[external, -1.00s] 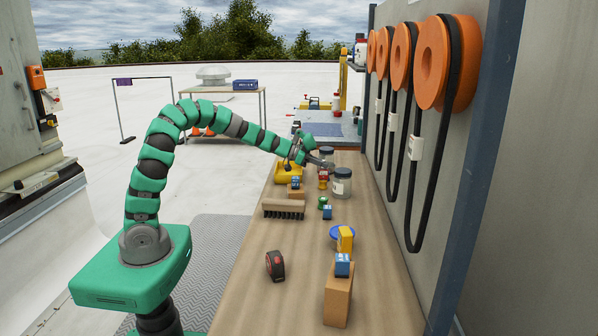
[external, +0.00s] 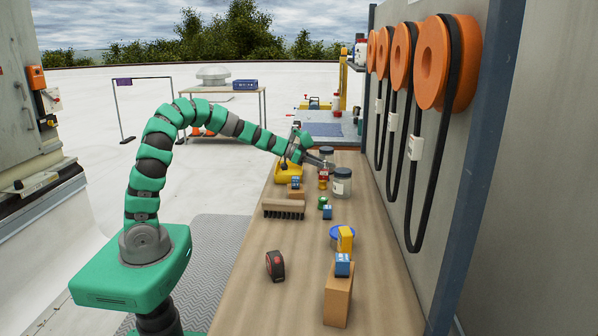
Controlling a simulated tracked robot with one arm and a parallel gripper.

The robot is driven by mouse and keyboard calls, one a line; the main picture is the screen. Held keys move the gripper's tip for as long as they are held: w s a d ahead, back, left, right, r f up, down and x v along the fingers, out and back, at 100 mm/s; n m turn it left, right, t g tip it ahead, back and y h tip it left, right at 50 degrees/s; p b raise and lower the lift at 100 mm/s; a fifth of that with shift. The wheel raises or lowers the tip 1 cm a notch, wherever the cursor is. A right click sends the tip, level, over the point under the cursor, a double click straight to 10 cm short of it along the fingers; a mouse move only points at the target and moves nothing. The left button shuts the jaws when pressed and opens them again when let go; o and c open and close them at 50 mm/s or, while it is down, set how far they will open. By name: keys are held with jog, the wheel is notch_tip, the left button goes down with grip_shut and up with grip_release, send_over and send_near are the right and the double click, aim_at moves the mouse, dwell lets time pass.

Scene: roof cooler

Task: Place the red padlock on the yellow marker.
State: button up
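A small red object (external: 323,184), which looks like the red padlock, stands at the far part of the wooden bench, just left of a glass jar. My gripper (external: 324,164) reaches over the bench from the left, close above the red object. Its fingers are small and partly hidden, so I cannot tell whether they are open or touch it. A yellow tray-like thing (external: 283,176) lies left of the gripper, partly hidden by the arm. I cannot make out a flat yellow marker for certain.
Beside the red object stand a lidded jar (external: 341,183) and another jar behind. The bench's near left is clear.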

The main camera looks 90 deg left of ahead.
jog(key=v, duration=1)
jog(key=shift+s, duration=0.2)
jog(key=shift+r, duration=0.15)
jog(key=w+d+r+m+h, duration=0.1)
jog(key=w+d+r, duration=0.2)
jog(key=d+r, duration=0.8)
jog(key=w+d+r+m, duration=0.1)
jog(key=w+d+r, duration=0.2)
jog(key=d+r, duration=0.8)
jog(key=s+d+r+n+t, duration=0.1)
jog(key=s+d+r, duration=0.3)
jog(key=d+r, duration=0.4)
jog(key=s+d+r+n+y, duration=0.1)
jog(key=s+d+r, duration=0.3)
jog(key=d+r, duration=0.5)
notch_tip(320, 180, up, 2)
jog(key=shift+r+t, duration=0.1)
jog(key=shift+t, duration=0.3)
